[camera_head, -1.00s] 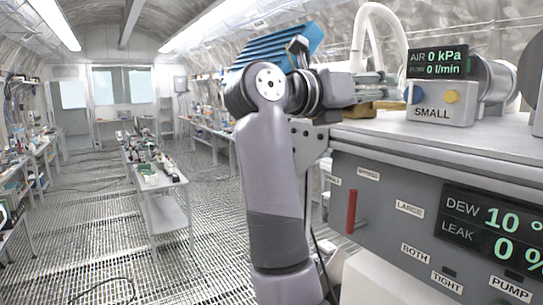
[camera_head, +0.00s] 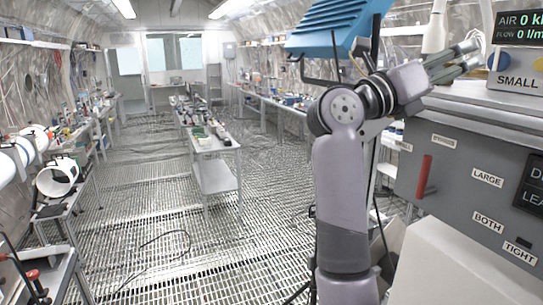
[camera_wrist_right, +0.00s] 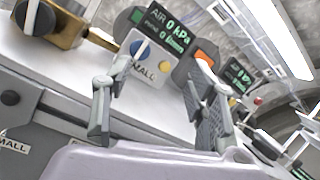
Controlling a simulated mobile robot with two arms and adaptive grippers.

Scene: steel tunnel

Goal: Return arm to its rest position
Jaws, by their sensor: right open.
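My right arm (camera_head: 343,190) stands upright in the head view, with its elbow bent toward the right. My right gripper (camera_head: 468,58) is at its end, pointing right and slightly up, above the near left end of the grey machine's top. Its fingers are spread and nothing is between them. In the wrist view the right gripper (camera_wrist_right: 158,105) also shows open and empty, with the small control box (camera_wrist_right: 150,70) beyond the fingers. My left gripper is not in view.
The grey machine (camera_head: 455,165) with a red handle (camera_head: 424,176) stands at the right. A blue ribbed object (camera_head: 335,25) is behind the arm. A brass block (camera_wrist_right: 60,25) lies on the machine top.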

